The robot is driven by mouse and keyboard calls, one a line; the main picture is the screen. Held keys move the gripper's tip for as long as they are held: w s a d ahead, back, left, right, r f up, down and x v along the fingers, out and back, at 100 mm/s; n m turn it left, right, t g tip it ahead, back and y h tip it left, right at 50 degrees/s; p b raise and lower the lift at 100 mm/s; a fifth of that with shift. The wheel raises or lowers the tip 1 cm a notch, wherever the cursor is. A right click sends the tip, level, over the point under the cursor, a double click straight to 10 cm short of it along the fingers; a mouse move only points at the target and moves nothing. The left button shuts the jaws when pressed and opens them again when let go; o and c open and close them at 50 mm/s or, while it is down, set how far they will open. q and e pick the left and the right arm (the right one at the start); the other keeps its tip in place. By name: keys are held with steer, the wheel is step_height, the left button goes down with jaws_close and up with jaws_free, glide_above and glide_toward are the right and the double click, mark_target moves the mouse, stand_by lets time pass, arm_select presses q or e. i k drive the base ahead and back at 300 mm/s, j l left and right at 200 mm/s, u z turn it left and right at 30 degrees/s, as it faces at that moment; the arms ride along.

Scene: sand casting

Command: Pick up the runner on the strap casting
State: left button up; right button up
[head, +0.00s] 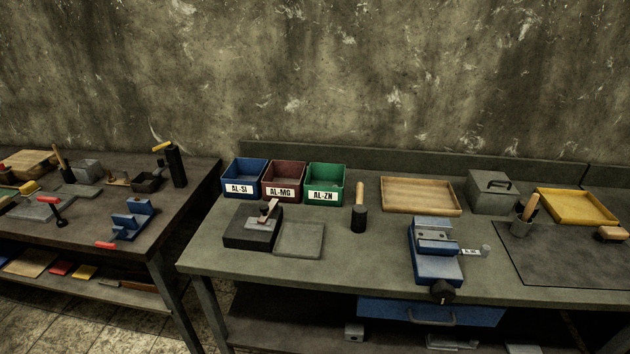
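A blue vise (436,268) stands on the right-hand bench. A light grey piece in its jaws looks like the strap casting (436,235). A short bar with a small white tag (471,252) sticks out to the right of the jaws and ends in a grey stub (486,250); this looks like the runner. The tag's lettering is too small to read surely. Whether bar and casting are one piece is hard to tell. Neither of my grippers is in view.
Blue AL-SI (245,188), red AL-MG (284,193) and green AL-ZN (324,196) bins stand at the back left. A mallet (359,219), a wooden tray (421,210), a lidded grey box (492,203) and a yellow tray (578,220) surround the vise. A dark mat (570,268) lies right.

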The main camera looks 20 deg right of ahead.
mark_target(486, 249)
steer(key=z, duration=1.8)
